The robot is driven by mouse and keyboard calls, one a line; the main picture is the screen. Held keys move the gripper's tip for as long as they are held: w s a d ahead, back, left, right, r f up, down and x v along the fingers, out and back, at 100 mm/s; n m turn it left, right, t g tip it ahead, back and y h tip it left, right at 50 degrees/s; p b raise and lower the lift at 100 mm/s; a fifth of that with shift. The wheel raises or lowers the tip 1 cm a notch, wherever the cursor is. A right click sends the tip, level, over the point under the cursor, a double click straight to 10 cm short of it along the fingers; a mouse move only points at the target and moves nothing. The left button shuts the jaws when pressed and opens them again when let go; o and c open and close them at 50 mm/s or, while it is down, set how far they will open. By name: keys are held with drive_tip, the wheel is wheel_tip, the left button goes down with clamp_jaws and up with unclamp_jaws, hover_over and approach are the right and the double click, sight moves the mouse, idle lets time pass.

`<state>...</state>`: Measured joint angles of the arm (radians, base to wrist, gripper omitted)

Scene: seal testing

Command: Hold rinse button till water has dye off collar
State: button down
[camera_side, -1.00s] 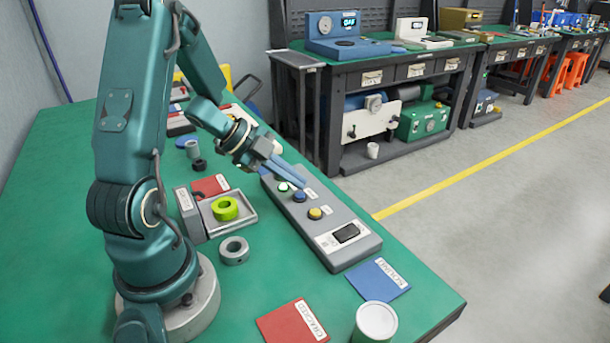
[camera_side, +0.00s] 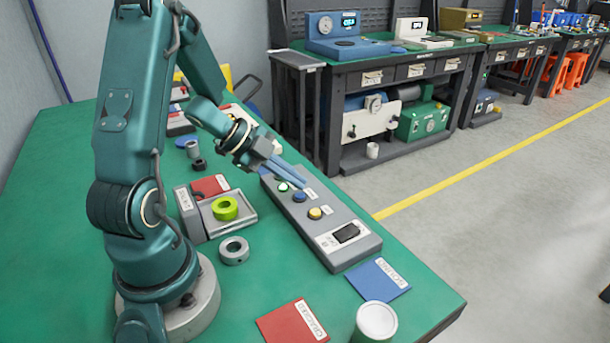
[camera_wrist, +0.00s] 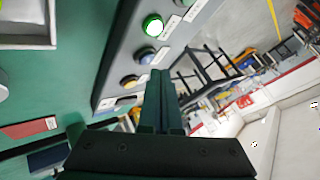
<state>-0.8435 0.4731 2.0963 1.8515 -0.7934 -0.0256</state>
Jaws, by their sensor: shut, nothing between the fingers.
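A bright yellow-green collar (camera_side: 225,208) lies in a grey tray (camera_side: 247,219) left of the button panel (camera_side: 345,258). The panel carries a green button (camera_side: 284,187), a blue button (camera_side: 300,197) and a yellow button (camera_side: 316,213); their labels are too small to read. My gripper (camera_side: 304,184) is shut and empty, its tips by the blue button in the side view; I cannot tell whether they touch it. In the wrist view the tips (camera_wrist: 160,74) point toward the panel, the green button (camera_wrist: 153,26) glows and the blue button (camera_wrist: 145,55) shows uncovered. No water is visible.
A grey collar (camera_side: 234,250) stands in front of the tray. A black switch (camera_side: 346,233) is at the panel's near end. A red card (camera_side: 293,322), a blue card (camera_side: 378,279) and a white-topped can (camera_side: 376,322) lie toward the front.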

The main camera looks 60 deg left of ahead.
drive_tip(key=shift+f, duration=0.1)
drive_tip(key=shift+f, duration=0.3)
drive_tip(key=shift+f, duration=0.35)
idle(0.6)
idle(3.8)
drive_tip(key=shift+r, duration=0.8)
drive_tip(key=shift+r, duration=2.5)
